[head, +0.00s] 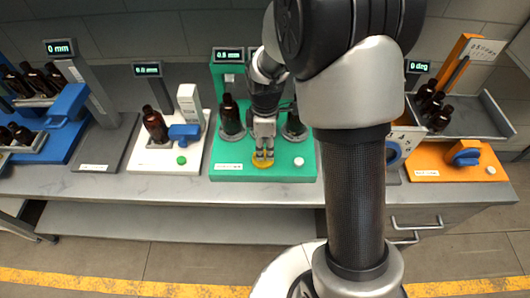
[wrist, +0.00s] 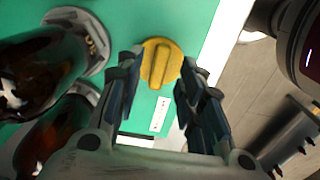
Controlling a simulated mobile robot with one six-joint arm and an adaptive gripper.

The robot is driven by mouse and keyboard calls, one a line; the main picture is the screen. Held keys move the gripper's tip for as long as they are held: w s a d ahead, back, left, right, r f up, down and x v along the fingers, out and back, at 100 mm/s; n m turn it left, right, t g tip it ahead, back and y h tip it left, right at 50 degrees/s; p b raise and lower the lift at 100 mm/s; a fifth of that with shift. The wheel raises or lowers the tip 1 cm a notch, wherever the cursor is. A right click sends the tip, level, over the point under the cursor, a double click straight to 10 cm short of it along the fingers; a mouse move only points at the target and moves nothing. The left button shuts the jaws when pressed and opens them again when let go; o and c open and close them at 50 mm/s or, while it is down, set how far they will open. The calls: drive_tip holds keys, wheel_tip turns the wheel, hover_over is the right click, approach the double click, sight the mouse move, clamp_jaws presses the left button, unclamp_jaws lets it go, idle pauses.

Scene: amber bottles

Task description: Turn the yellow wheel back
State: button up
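The yellow wheel (wrist: 161,64) is a round knob with a raised bar across its face, mounted on the green station (head: 236,164). In the head view the yellow wheel (head: 262,161) shows at the station's front, just below my gripper (head: 264,150). I cannot tell whether the fingertips touch the wheel.
Amber bottles stand on the green station; one bottle (head: 231,114) is left of my gripper. A white button (head: 299,161) is at right. A white station (head: 160,160) stands to the left, an orange station (head: 440,170) to the right. Displays stand behind.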

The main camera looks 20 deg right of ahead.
drive_tip(key=shift+f, duration=1.35)
drive_tip(key=shift+c, duration=0.4)
clamp_jaws()
